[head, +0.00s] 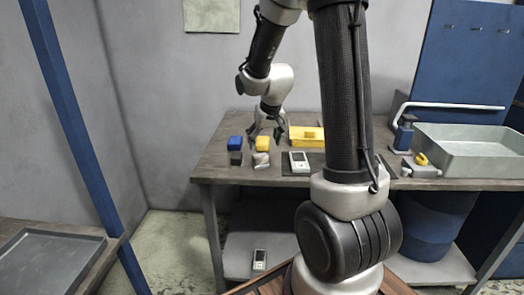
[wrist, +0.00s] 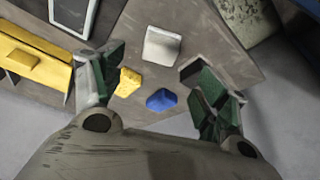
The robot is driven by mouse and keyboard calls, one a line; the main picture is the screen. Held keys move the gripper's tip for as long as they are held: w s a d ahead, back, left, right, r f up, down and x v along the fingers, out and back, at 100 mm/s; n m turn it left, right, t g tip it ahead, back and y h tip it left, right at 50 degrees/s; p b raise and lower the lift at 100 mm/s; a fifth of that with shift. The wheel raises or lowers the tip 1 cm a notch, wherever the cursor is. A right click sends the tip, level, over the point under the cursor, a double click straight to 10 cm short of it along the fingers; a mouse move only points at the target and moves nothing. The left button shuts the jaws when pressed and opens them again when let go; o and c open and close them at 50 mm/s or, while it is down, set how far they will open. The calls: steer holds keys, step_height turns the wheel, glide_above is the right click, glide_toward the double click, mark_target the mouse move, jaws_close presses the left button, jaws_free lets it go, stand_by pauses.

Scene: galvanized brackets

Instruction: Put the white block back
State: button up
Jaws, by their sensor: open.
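The white block (head: 261,160) sits near the front edge of the table, in front of the yellow block (head: 262,144). In the wrist view the white block (wrist: 162,46) lies ahead of and between the spread fingers, with nothing gripped. My gripper (head: 266,137) is open, pointing down above the blocks; its fingers (wrist: 152,62) frame the view. The blue block (head: 235,143) and a dark block (head: 236,158) sit left of it.
A white-framed device (head: 299,161) lies on a dark mat right of the blocks. A yellow bin (head: 308,141) stands behind it. A similar device (head: 259,259) lies on the lower shelf.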

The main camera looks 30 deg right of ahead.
steer(key=s+a+r, duration=0.4)
steer(key=s+r, duration=0.7)
steer(key=s+a+r+n, duration=0.1)
steer(key=s, duration=0.7)
steer(key=s+a+r+n, duration=0.1)
steer(key=s+r, duration=0.1)
steer(key=s, duration=0.6)
steer(key=shift+s+a+y, duration=0.15)
steer(key=shift+a+y, duration=0.15)
steer(key=shift+y, duration=0.1)
